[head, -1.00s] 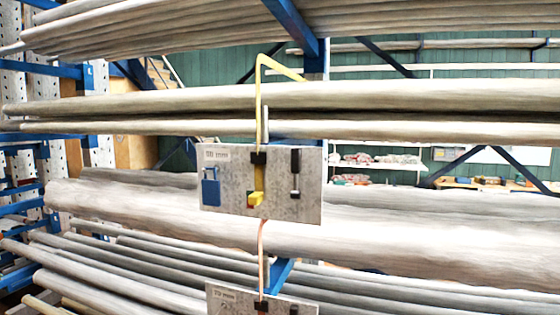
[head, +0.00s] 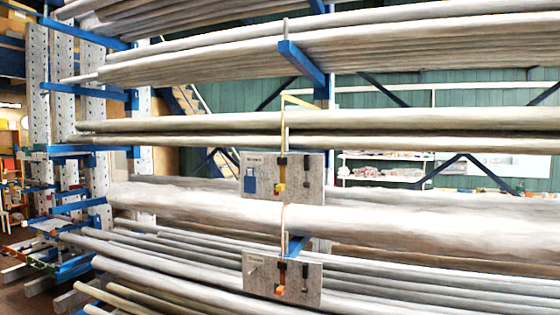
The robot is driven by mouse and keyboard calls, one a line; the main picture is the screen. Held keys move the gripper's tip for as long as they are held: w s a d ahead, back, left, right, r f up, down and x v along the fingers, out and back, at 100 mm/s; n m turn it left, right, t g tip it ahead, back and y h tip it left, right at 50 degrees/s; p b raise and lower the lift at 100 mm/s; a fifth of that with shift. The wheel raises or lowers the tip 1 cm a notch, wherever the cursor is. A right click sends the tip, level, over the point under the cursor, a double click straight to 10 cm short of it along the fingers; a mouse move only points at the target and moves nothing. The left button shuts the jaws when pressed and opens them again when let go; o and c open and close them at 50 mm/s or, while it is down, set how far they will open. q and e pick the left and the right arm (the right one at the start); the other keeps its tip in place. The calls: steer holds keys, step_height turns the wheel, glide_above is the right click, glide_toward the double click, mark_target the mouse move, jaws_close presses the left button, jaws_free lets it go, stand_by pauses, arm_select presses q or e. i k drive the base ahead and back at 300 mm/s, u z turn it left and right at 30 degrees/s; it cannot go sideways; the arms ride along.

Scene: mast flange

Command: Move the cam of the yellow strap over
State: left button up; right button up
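The yellow strap (head: 284,112) comes over the upper pair of long pipes and hangs down in front of them to a grey panel (head: 313,178). Neither of my grippers is in view.
A second grey panel (head: 313,287) with an orange cam (head: 279,290) hangs lower on an orange strap. Long pipes lie on blue rack arms (head: 303,62) above and below. White perforated uprights (head: 93,105) stand at the left. Some floor shows at the lower left.

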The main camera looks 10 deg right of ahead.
mark_target(306, 156)
steer(key=u, duration=0.65)
steer(key=i, duration=1.05)
steer(key=z, duration=0.2)
